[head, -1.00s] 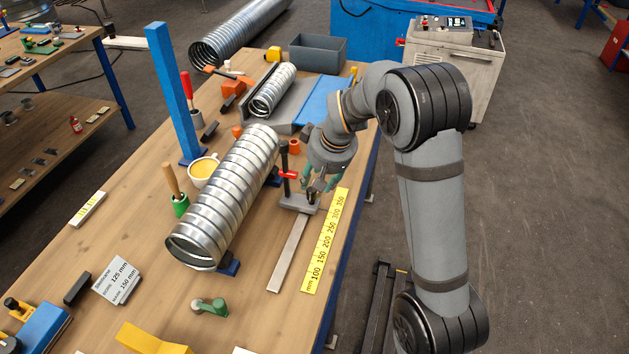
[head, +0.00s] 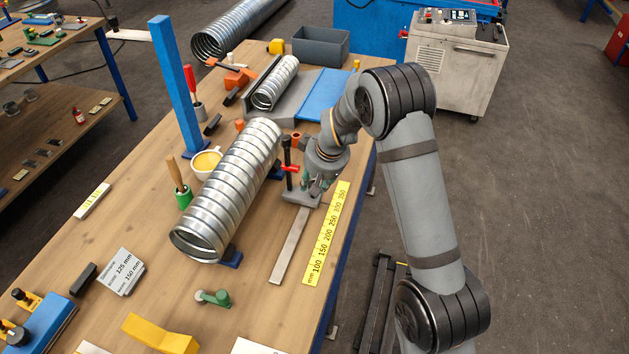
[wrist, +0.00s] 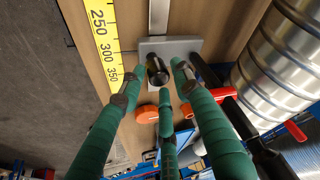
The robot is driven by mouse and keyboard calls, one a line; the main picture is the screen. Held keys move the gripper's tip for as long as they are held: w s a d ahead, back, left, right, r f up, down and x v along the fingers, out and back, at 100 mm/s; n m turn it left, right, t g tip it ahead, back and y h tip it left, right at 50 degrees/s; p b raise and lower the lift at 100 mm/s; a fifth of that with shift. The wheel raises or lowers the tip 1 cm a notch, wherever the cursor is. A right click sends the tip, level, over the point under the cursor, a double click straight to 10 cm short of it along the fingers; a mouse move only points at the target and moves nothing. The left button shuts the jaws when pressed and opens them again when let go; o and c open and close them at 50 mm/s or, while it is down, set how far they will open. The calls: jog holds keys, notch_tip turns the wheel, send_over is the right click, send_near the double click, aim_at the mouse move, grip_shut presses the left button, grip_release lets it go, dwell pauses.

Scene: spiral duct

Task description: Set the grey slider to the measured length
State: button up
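The grey slider (head: 296,199) sits on a flat metal bar (head: 289,246), near the bar's far end, beside a yellow ruler (head: 327,232) marked from 100 to 350 mm. In the wrist view the slider's grey plate (wrist: 184,46) carries a black knob (wrist: 157,72). My gripper (head: 313,186) is low over the slider, and its three green fingers (wrist: 160,78) stand around the knob, with gaps showing. A white sign (head: 122,271) reads 125 mm and 150 mm. In the head view, my gripper hides the knob.
A large spiral duct (head: 230,190) lies just left of the slider. A black post with a red handle (head: 290,168) stands close beside my gripper. A cup (head: 206,163), a blue upright (head: 174,85) and a green-handled part (head: 213,297) are on the bench. The bar's near part is clear.

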jog(key=shift+w+r, duration=0.1)
jog(key=shift+r, duration=0.05)
grip_shut()
jog(key=shift+w+a, duration=0.1)
dwell(0.3)
jog(key=shift+w+b, duration=0.25)
jog(key=shift+b, duration=0.4)
jog(key=shift+w, duration=0.1)
jog(key=shift+r, duration=0.1)
jog(key=shift+o, duration=0.7)
grip_release()
jog(key=shift+o, duration=0.7)
